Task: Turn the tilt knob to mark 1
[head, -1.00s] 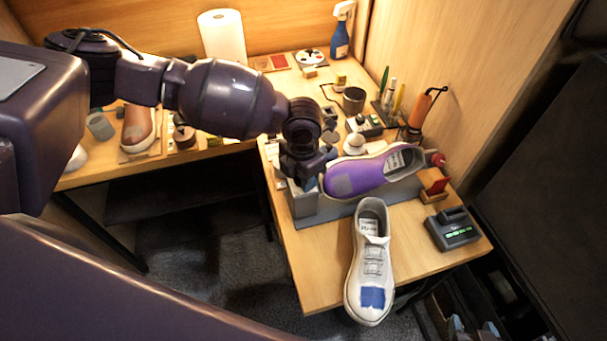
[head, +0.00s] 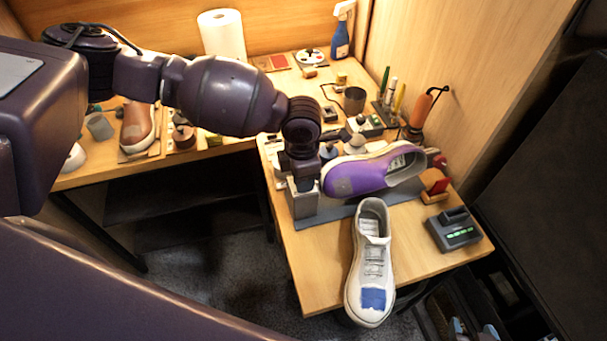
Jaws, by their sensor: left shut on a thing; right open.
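The purple sneaker (head: 355,178) lies on its side on a long grey stand (head: 335,213), with its opening to the right. A grey box (head: 302,204) is at the stand's left end. My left gripper (head: 304,183) points down onto the top of this box and is shut on what seems to be the tilt knob. The knob and its marks are hidden under the gripper, so I cannot read its setting. A red knob (head: 438,161) shows at the stand's right end. My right gripper is not in view.
A white sneaker with a blue patch (head: 373,299) lies in front of the stand. A dark device with a green display (head: 455,231) is at the right. Jars, pens and an orange-handled tool (head: 420,108) crowd the back. The front-left tabletop is clear.

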